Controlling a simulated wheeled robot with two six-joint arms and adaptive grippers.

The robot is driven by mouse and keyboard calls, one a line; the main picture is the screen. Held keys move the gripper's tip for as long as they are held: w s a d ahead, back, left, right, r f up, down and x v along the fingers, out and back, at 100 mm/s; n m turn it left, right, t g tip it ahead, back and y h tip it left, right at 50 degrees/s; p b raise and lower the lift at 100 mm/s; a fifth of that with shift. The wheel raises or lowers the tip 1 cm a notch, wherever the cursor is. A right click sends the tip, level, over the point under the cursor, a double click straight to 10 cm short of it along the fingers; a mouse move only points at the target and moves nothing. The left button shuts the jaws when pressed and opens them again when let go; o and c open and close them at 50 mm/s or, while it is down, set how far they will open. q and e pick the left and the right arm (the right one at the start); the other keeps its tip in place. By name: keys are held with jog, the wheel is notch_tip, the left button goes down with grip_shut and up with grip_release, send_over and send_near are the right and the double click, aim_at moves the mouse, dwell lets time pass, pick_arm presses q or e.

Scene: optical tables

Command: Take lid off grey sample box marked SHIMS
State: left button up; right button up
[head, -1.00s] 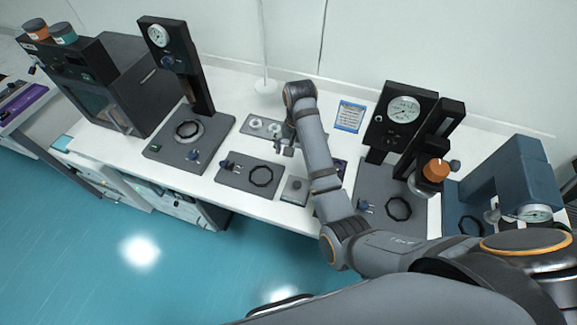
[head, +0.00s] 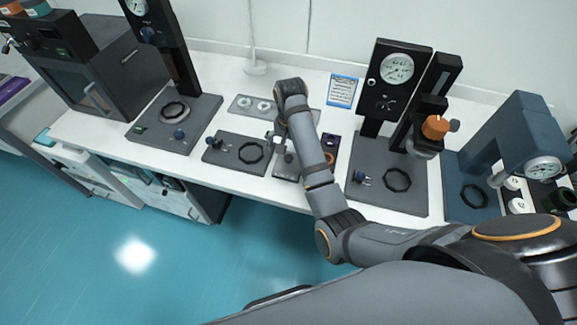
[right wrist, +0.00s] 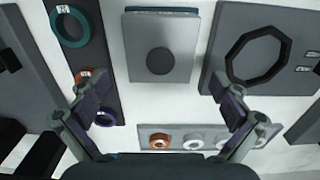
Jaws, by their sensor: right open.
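A grey square box with a dark round knob on its lid (right wrist: 158,60) lies in the upper middle of the right wrist view. A teal strip shows along its far edge, and no SHIMS marking is readable. In the head view the box (head: 287,172) is partly hidden by my right arm and gripper. My right gripper (right wrist: 160,90) is open and empty. Its fingers are spread wide on either side, nearer the camera than the box, with the knob between their lines and a little beyond the tips. In the head view the gripper (head: 284,150) points down over the box. My left gripper is not in view.
A dark plate with an octagonal ring (right wrist: 257,55) is close beside the box. A dark strip with coloured rings (right wrist: 92,50) is on its other side. A pale tray with several round pieces (right wrist: 195,138) lies near the gripper. Gauge stands (head: 397,70) flank the area.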

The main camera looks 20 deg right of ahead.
jog(key=shift+w+f, duration=0.1)
jog(key=shift+f, duration=0.25)
jog(key=shift+d, duration=0.1)
jog(key=c, duration=0.5)
jog(key=shift+c, duration=1.1)
jog(key=c, duration=0.5)
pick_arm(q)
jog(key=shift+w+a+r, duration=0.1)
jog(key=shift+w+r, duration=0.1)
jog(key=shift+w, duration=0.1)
pick_arm(e)
grip_shut()
